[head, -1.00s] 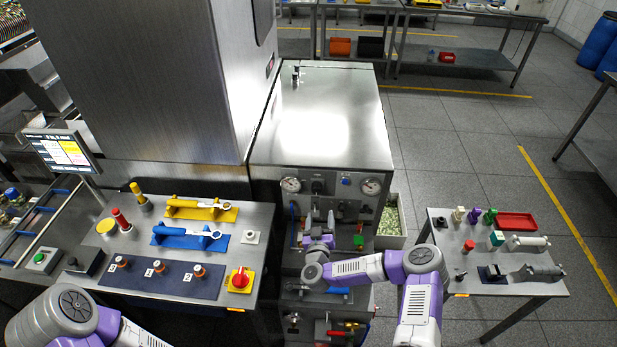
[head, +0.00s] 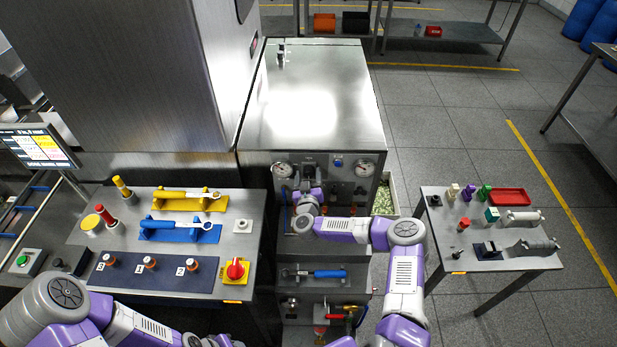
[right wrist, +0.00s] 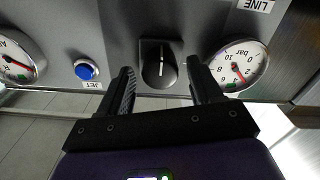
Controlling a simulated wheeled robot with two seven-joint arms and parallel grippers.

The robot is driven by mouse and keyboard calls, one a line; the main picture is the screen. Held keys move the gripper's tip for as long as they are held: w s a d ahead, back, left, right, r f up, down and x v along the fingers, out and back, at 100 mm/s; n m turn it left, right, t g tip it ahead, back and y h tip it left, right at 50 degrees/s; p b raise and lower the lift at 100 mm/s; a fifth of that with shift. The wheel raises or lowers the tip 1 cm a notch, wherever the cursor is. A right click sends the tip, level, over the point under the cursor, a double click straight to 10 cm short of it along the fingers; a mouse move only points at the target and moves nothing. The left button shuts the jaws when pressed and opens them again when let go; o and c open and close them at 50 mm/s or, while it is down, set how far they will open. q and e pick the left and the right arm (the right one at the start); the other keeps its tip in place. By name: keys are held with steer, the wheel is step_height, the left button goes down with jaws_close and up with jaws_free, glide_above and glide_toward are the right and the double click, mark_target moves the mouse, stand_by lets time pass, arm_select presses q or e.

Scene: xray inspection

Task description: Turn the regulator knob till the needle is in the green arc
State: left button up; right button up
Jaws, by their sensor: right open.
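The black regulator knob (right wrist: 158,64) is on the grey panel in the right wrist view, with a white mark on its face. My right gripper (right wrist: 160,72) is open, with one finger at each side of the knob and visible gaps between. I cannot tell how deep the fingers reach. A round gauge (right wrist: 241,66) marked in bar sits beside the knob, with red and green marks low on its dial; the needle's exact place is too small to tell. In the head view my right gripper (head: 306,192) is at the panel's left half, partly hiding it. My left gripper is out of view.
A second gauge (right wrist: 17,58) and a blue button (right wrist: 86,69) are on the same panel. A tool table (head: 180,260) stands left and a small parts table (head: 480,255) stands right.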

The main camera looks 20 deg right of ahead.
steer(key=shift+c, duration=0.2)
steer(key=c, duration=1)
steer(key=shift+r+m, duration=0.1)
steer(key=shift+m, duration=0.2)
